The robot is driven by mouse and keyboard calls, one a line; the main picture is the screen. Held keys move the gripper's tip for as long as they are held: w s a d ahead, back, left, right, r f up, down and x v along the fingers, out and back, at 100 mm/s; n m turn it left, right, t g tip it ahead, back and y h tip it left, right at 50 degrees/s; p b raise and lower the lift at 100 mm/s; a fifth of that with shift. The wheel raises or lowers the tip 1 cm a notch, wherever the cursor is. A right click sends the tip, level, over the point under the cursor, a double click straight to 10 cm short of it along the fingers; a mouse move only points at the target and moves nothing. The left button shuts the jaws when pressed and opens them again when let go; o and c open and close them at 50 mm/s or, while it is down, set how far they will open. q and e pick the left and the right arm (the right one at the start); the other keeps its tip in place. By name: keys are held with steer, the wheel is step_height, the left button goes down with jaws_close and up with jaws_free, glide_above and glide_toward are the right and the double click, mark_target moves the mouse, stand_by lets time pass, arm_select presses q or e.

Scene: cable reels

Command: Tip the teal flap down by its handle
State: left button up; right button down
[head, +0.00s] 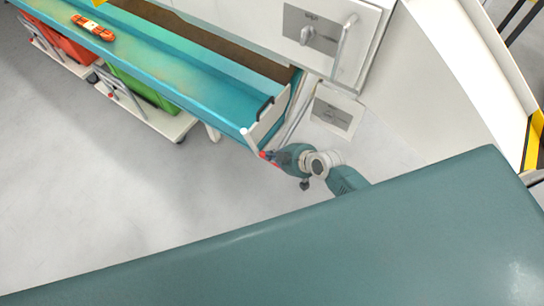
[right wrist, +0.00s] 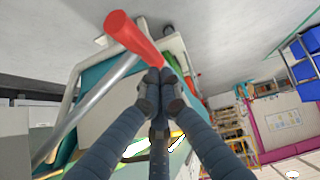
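The long teal flap (head: 180,75) runs along the side of the white machine in the head view, from the upper left to a white end plate (head: 265,125). Its handle is a pale rod with a red grip (head: 264,154) at the near right end. In the right wrist view the red grip (right wrist: 132,38) is large and tilted, with a grey rod (right wrist: 95,100) beside it. My right gripper (head: 279,159) is at the grip. In the right wrist view its dark fingers (right wrist: 160,82) close together on the lower end of the grip. My left gripper is not in view.
An orange object (head: 93,28) lies on the teal surface. Carts with a red bin (head: 68,43) and a green bin (head: 145,88) stand below it. The white machine (head: 345,45) with a latch panel is beyond my gripper. The floor at left is clear.

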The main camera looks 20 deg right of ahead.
steer(key=shift+f, duration=0.45)
steer(key=shift+f, duration=0.1)
steer(key=shift+n+t+h, duration=0.3)
steer(key=shift+t+h, duration=0.1)
steer(key=shift+h, duration=0.1)
steer(key=f+b, duration=0.1)
steer(key=w+d+f+b, duration=0.1)
steer(key=f+b, duration=0.1)
steer(key=d+f+b, duration=0.1)
steer(key=f, duration=0.1)
steer(key=shift+w+f+b, duration=0.15)
steer(key=shift+f+b, duration=0.05)
steer(key=shift+b, duration=0.1)
steer(key=shift+r, duration=0.1)
